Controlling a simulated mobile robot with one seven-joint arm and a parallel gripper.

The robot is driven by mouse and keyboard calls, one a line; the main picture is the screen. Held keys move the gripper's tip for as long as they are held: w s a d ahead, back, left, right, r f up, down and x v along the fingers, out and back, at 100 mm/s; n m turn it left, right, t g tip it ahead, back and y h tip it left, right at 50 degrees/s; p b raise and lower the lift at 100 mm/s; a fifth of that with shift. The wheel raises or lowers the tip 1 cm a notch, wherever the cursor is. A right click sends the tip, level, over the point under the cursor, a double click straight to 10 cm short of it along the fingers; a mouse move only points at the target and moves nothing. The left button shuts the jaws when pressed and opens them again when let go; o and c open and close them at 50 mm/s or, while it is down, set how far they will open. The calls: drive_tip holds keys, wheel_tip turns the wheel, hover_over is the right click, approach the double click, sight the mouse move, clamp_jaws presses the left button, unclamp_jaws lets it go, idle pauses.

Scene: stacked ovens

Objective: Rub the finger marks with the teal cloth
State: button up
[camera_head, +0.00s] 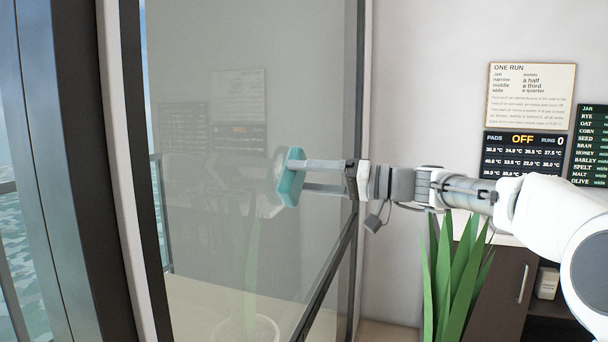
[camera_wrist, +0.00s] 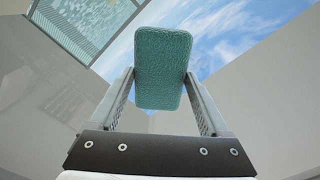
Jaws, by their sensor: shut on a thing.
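The teal cloth (camera_head: 291,178), a thick pad-like block, is held upright between the two fingers of my gripper (camera_head: 303,176). In the wrist view the teal cloth (camera_wrist: 162,68) sits squarely between both fingertips (camera_wrist: 160,80). The cloth is at the large glass pane (camera_head: 210,200); I cannot tell whether it touches the glass. A pale, hazy patch (camera_head: 272,172) shows on the glass just left of the cloth. I cannot tell whether this is finger marks or a reflection. The cloth may hide part of it.
A dark frame bar (camera_head: 335,262) runs along the pane's lower right. A spiky green plant (camera_head: 455,265) stands below my arm, before a dark cabinet (camera_head: 500,290). A paper notice (camera_head: 531,95) and a black display (camera_head: 522,153) hang on the right wall.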

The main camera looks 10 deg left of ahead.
drive_tip(key=w+p, duration=0.1)
drive_tip(key=w, duration=0.2)
drive_tip(key=w+p, duration=0.1)
drive_tip(key=w, duration=0.1)
drive_tip(key=shift+d+p, duration=0.3)
drive_tip(key=shift+s, duration=0.1)
